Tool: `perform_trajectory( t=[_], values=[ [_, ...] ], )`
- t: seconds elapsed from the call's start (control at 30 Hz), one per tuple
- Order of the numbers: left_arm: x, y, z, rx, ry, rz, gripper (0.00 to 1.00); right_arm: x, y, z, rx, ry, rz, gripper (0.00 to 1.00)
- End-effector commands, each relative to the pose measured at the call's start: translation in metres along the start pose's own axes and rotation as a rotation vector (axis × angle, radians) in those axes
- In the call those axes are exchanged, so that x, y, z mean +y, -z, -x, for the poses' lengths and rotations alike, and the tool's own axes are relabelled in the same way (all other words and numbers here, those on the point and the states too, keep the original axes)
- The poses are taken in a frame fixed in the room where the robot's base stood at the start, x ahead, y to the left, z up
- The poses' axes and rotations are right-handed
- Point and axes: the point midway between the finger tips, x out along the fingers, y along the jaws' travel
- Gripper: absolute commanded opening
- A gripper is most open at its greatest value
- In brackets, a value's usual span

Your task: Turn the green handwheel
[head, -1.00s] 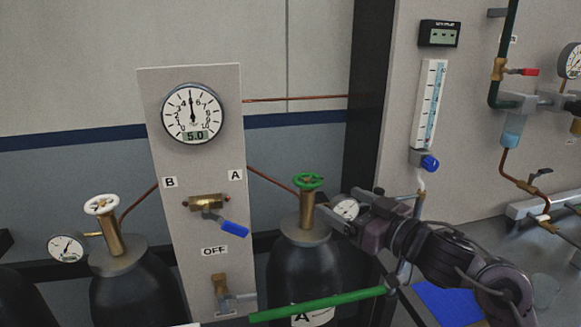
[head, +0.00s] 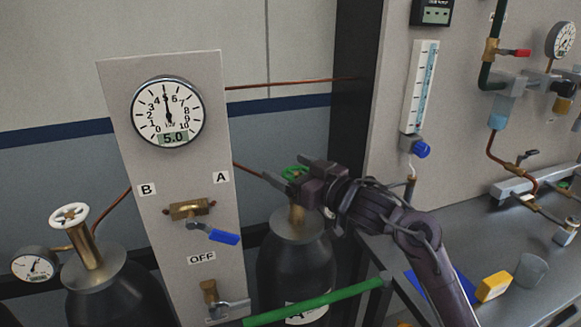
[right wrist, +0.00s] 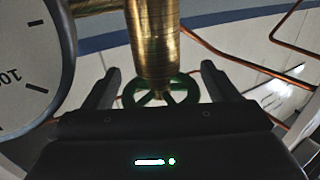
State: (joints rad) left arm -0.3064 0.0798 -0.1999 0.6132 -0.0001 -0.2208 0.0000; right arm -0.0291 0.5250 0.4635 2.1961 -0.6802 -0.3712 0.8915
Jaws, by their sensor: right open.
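The green handwheel (head: 296,172) sits on the brass valve of the dark cylinder (head: 297,262) marked A, right of the gauge panel. My right gripper (head: 288,174) is at the handwheel and hides part of it in the head view. In the right wrist view, the green handwheel (right wrist: 162,93) shows behind the brass valve stem (right wrist: 153,40), between the two open fingers of the right gripper (right wrist: 160,85). A gap shows between the wheel and each finger there; contact cannot be made out. My left gripper is not in view.
The panel (head: 217,120) carries a round gauge (head: 168,112) and a blue-handled valve (head: 222,237). A white handwheel (head: 69,216) tops the left cylinder. A green bar (head: 320,302) crosses in front of cylinder A. A yellow block (head: 493,287) lies on the right bench.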

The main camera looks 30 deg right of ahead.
Motion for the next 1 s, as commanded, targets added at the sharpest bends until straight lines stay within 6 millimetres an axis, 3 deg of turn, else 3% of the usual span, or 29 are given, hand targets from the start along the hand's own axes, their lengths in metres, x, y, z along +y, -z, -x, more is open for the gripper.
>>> perform_trajectory(
  t=[0.1,0.27,0.63,1.0],
  values=[
    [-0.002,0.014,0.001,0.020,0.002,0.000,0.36,0.000,0.000,-0.003,0.000,0.000,0.001,0.81],
    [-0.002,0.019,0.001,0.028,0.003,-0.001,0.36,0.000,0.000,-0.003,0.000,0.000,0.001,0.81],
    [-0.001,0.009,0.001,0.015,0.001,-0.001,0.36,0.000,0.000,-0.003,0.000,0.000,0.001,0.36],
    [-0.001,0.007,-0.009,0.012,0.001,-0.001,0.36,0.000,-0.002,-0.003,0.001,-0.067,0.000,0.36]
  ],
)
